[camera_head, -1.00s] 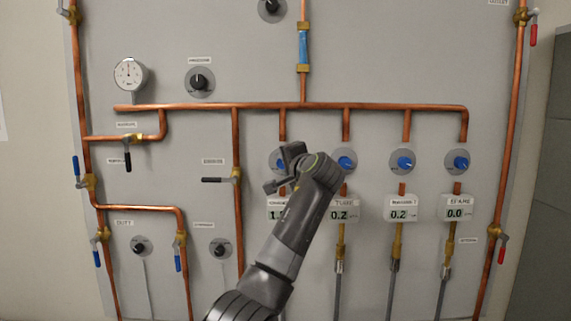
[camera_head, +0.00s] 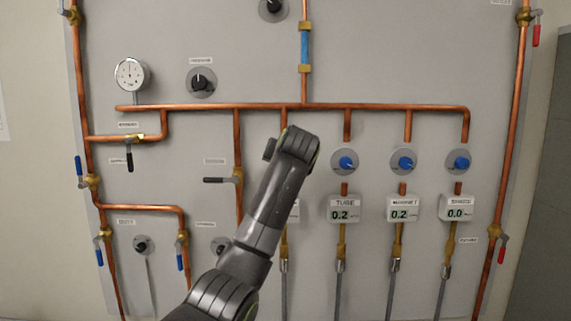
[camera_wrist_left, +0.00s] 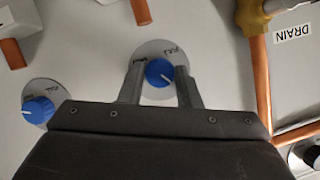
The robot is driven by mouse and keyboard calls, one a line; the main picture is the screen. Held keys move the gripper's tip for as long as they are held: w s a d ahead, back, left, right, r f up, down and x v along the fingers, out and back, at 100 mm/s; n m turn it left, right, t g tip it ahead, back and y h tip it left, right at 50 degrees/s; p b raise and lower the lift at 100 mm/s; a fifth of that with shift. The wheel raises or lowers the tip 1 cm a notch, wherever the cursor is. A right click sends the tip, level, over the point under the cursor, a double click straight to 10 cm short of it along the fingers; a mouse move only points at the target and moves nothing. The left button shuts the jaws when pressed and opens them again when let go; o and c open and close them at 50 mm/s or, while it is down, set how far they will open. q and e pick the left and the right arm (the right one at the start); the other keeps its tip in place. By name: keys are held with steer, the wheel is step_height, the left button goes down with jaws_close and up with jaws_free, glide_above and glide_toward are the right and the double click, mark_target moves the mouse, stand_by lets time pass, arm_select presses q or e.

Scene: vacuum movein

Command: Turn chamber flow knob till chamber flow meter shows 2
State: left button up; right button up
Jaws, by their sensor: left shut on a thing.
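My left gripper (camera_wrist_left: 159,82) has its two fingers on either side of a blue knob (camera_wrist_left: 160,71) with a white pointer line, in the left wrist view. It is shut on this knob, the leftmost of the row, near the DRAIN label. In the head view my arm covers this knob and nearly all of the chamber flow meter; only a sliver of the meter (camera_head: 294,211) shows, so its reading is hidden. My right gripper is not in view.
Other blue knobs (camera_head: 345,162) stand to the right, above the tube meter (camera_head: 345,209) reading 0.2, another meter (camera_head: 404,208) reading 0.2 and one (camera_head: 458,207) reading 0.0. A copper pipe with the drain valve (camera_head: 237,176) runs close on the left.

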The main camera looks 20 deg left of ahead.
arm_select(q)
steer(key=shift+a+f+n+h, duration=0.1)
steer(key=shift+a+n+h, duration=0.05)
steer(key=shift+n+h, duration=0.95)
steer(key=shift+n, duration=0.3)
steer(key=o, duration=1)
steer(key=shift+c, duration=0.2)
steer(key=b+v, duration=0.8)
steer(key=v, duration=0.9)
steer(key=shift+s+f, duration=0.15)
steer(key=shift+s, duration=0.15)
